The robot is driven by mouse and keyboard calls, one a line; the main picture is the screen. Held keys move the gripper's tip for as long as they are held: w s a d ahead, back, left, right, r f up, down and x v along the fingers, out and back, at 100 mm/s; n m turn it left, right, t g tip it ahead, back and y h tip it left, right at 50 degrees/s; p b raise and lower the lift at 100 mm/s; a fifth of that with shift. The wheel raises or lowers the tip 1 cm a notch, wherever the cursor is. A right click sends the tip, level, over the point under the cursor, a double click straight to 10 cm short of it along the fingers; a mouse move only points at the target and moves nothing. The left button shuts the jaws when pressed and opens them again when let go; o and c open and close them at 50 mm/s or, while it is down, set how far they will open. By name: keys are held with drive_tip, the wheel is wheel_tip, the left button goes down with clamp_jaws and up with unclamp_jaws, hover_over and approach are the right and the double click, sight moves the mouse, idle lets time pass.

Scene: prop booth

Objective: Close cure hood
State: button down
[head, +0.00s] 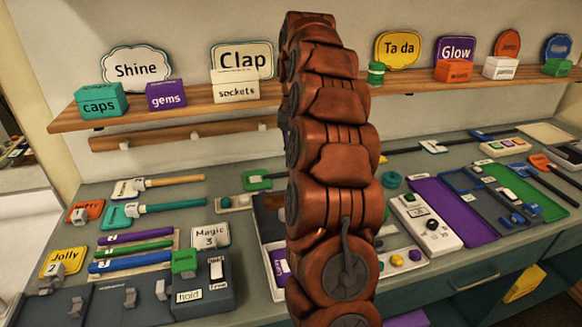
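My own copper-coloured arm rises through the middle of the head view and covers the centre of the bench. My gripper is not in view. I cannot tell whether a hood there is open or shut.
A dark box with a "hold" label (188,295) stands at the bench's front left, near coloured rods (135,248). A white control box (428,222) and a purple tray (455,212) lie right of my arm. A wooden shelf (180,109) with signs and small boxes runs behind.

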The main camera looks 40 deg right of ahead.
sight(280, 211)
drive_tip(key=b+x, duration=0.1)
drive_tip(key=x, duration=0.2)
drive_tip(key=shift+s+a+f, duration=0.1)
drive_tip(key=shift+f, duration=0.25)
drive_tip(key=shift+p+x, duration=0.75)
drive_tip(key=shift+x, duration=1.7)
drive_tip(key=shift+s+a+p, duration=0.3)
drive_tip(key=shift+s+a, duration=0.3)
drive_tip(key=shift+a, duration=0.2)
drive_tip(key=shift+s+a+p, duration=0.25)
drive_tip(key=shift+s+a, duration=0.35)
drive_tip(key=shift+a, duration=0.2)
